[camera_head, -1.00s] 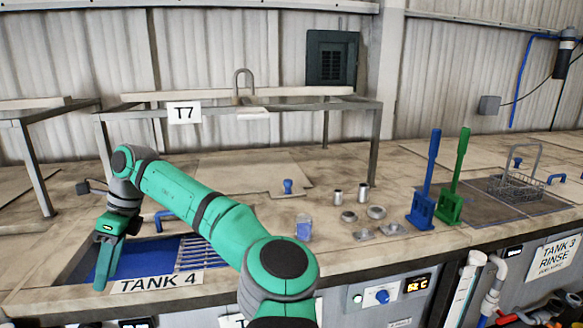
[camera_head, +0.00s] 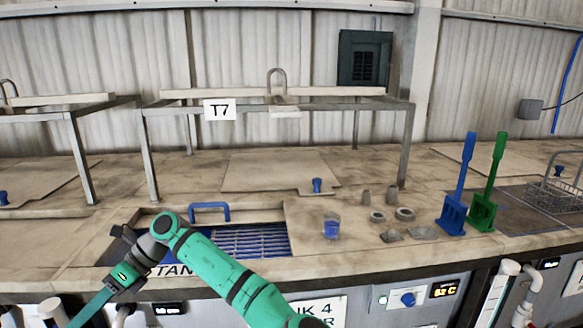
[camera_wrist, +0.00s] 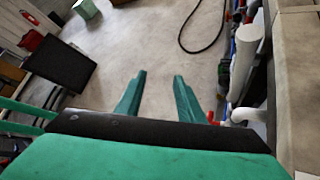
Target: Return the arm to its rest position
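My gripper (camera_head: 90,308) is at the lower left in the head view, in front of the bench's front edge and pointing down and left. In the wrist view my gripper (camera_wrist: 159,78) has its two green fingers apart, with only floor between them. It is open and empty. My green arm bends in front of Tank 4 (camera_head: 250,240) and partly covers its label. The tank is open, with a blue grid and blue inside.
The bench (camera_head: 400,265) runs across the view. A white pipe (camera_wrist: 245,60) stands right of the gripper in the wrist view.

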